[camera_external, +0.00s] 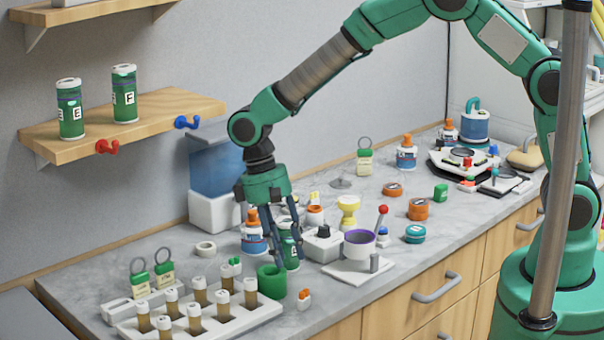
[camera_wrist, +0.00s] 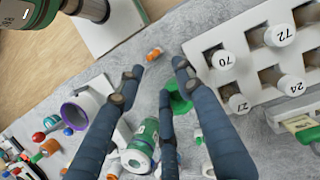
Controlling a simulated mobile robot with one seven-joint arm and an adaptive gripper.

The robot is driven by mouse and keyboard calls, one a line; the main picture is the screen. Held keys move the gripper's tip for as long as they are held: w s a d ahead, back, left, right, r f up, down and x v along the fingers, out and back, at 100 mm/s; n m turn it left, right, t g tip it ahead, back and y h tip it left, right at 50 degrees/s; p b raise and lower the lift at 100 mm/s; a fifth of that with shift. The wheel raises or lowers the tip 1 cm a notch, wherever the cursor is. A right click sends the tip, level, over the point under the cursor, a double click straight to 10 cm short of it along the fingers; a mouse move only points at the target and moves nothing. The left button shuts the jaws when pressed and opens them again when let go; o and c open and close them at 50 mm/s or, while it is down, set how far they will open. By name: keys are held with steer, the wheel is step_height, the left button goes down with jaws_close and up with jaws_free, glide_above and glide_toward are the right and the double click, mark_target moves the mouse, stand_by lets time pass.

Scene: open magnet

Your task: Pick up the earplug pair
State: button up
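A small orange-and-white item (camera_external: 304,299), which looks like the earplug pair, lies on the grey counter near its front edge, right of the green cup (camera_external: 272,283). It also shows in the wrist view (camera_wrist: 154,54), top centre, beyond the fingertips. My gripper (camera_external: 284,243) points down above the counter, behind and left of this item and apart from it. In the wrist view my gripper (camera_wrist: 158,78) has its fingers spread with nothing held between them.
A white rack (camera_external: 205,322) of capped vials stands at front left. A green-labelled bottle (camera_wrist: 143,147) stands close to my fingers. A purple-rimmed cup (camera_external: 359,245) on a white plate is to the right. Bare counter lies around the orange item's right side.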

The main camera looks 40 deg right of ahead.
steer(key=shift+v, duration=1.65)
steer(key=o, duration=0.3)
steer(key=shift+s+d+r+p, duration=0.1)
steer(key=shift+p, duration=0.55)
steer(key=d+p, duration=0.1)
steer(key=p, duration=0.3)
steer(key=shift+s+m, duration=0.3)
